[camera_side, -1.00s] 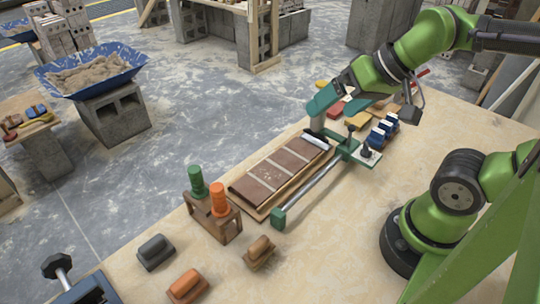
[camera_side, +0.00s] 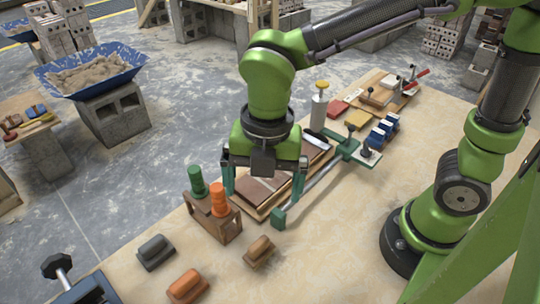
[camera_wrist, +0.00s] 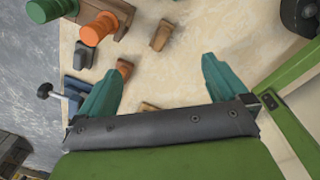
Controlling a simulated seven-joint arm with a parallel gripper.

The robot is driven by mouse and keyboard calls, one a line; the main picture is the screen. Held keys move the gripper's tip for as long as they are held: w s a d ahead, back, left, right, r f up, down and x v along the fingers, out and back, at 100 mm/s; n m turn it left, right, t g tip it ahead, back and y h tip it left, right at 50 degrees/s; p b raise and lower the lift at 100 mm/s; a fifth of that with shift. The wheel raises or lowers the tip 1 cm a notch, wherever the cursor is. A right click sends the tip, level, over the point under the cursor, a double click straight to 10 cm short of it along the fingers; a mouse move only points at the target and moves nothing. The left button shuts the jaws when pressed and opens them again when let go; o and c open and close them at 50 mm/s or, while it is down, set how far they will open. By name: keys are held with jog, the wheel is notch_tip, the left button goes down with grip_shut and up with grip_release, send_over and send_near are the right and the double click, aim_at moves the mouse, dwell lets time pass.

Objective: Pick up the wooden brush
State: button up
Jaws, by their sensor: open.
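The wooden brush (camera_side: 259,250), a small brown block with a raised grip, lies on the bench in front of the two-handled wooden stand. In the wrist view the brush (camera_wrist: 161,36) shows beyond and between my fingertips, not touched. My gripper (camera_side: 264,188) points down with its green fingers spread, above the brown slab tray and behind the brush in the side view. In the wrist view my gripper (camera_wrist: 164,65) has nothing between its fingers.
The wooden stand (camera_side: 226,229) holds a green and an orange handle. A grey block (camera_side: 155,251) and an orange block (camera_side: 187,286) lie nearby. A green-ended clamp bar (camera_side: 318,188) runs beside the tray (camera_side: 262,208). The bench right of the brush is clear.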

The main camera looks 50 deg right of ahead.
jog(key=a+n, duration=0.1)
jog(key=n, duration=0.9)
send_near(259, 243)
notch_tip(259, 243, down, 5)
jog(key=shift+a+f, duration=0.1)
jog(key=shift+w+a+f, duration=0.1)
jog(key=shift+w+f, duration=0.05)
jog(key=shift+f, duration=2.45)
jog(key=shift+c, duration=0.5)
jog(key=c, duration=1)
jog(key=shift+r, duration=0.1)
jog(key=shift+c, duration=0.2)
notch_tip(259, 243, up, 10)
jog(key=shift+f, duration=0.1)
